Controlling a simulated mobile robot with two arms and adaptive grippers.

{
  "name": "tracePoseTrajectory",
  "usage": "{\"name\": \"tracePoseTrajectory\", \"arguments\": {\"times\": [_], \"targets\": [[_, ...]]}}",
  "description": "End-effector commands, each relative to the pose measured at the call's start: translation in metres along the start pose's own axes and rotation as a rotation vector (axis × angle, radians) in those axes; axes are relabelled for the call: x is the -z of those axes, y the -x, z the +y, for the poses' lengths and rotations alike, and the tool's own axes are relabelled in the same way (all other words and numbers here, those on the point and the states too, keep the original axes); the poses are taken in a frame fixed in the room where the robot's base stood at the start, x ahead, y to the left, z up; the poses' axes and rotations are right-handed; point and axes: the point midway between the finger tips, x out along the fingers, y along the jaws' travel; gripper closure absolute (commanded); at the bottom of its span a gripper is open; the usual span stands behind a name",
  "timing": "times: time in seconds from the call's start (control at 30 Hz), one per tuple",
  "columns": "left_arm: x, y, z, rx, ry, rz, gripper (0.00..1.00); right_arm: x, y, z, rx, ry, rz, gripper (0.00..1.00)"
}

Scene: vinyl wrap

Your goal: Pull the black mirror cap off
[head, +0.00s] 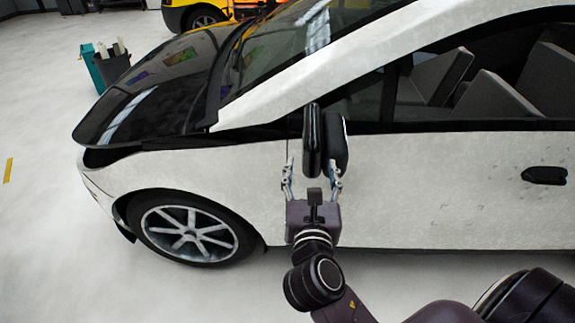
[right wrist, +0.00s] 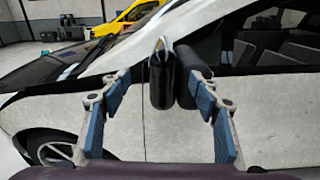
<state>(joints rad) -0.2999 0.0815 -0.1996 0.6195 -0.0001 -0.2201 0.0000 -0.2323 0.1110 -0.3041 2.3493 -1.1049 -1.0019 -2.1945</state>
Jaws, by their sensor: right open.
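The black mirror cap (head: 312,141) is the glossy, upright left-hand piece at the side mirror of the white car. It also shows in the right wrist view (right wrist: 161,82). The darker mirror body (head: 335,147) stands close beside it on the right; whether they touch is hard to tell. My right gripper (head: 312,172) is open and empty at the mirror's lower end, one finger to each side. In the right wrist view its blue-padded fingers (right wrist: 162,92) stand apart with the cap between and beyond them, touching neither. My left gripper is out of view.
The white car (head: 420,195) with its black hood (head: 150,100) fills the space ahead. Its door handle (head: 544,175) is at right. Bins (head: 112,66) and a yellow vehicle (head: 195,15) stand behind.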

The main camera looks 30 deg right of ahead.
Motion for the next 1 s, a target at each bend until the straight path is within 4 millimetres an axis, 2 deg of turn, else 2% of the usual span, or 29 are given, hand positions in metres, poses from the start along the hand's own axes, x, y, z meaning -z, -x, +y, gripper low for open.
{"name": "tracePoseTrajectory", "arguments": {"times": [0.1, 0.27, 0.7, 0.83, 1.0], "targets": [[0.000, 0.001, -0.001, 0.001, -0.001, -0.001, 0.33, -0.018, 0.003, -0.007, 0.019, 0.035, -0.031, 0.44], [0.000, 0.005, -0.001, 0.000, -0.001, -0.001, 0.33, -0.022, -0.009, -0.008, 0.023, 0.045, -0.037, 0.44], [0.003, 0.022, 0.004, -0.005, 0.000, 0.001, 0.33, -0.025, -0.089, -0.010, 0.021, 0.040, -0.034, 0.44], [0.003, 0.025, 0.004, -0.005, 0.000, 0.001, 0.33, -0.024, -0.105, -0.010, 0.020, 0.041, -0.034, 0.44], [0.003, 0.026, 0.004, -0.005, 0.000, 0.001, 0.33, -0.024, -0.115, -0.010, 0.019, 0.039, -0.033, 0.44]]}}
